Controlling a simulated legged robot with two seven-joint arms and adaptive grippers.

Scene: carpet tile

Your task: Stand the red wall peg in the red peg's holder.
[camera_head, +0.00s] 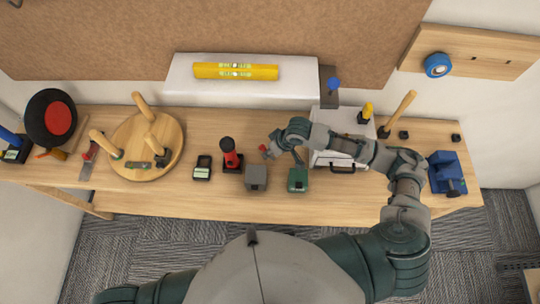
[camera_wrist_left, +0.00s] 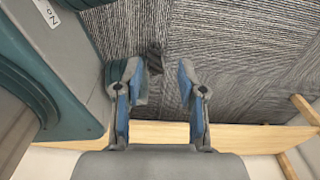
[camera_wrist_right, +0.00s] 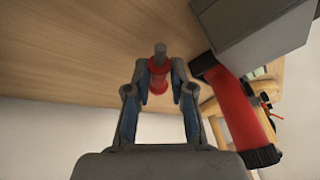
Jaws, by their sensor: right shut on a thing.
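My right gripper (camera_wrist_right: 158,80) is shut on the red wall peg (camera_wrist_right: 158,84), a short red piece with a grey pin at its end. In the head view, the peg (camera_head: 264,150) shows as a small red spot at the fingertips of the right gripper (camera_head: 270,149), above the bench. Which piece is the red peg's holder I cannot tell; small black blocks (camera_head: 404,134) (camera_head: 456,138) sit at the right of the bench. My left gripper (camera_wrist_left: 158,82) is open and empty above the carpet, off the bench. It is not visible in the head view.
A red tool (camera_head: 230,150) stands near the peg, with a grey block (camera_head: 256,178) and a green block (camera_head: 298,181) beside it. A white case (camera_head: 340,158) lies behind my right arm. A stool (camera_head: 130,165) lies legs-up at left; a blue vise (camera_head: 443,170) stands at right.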

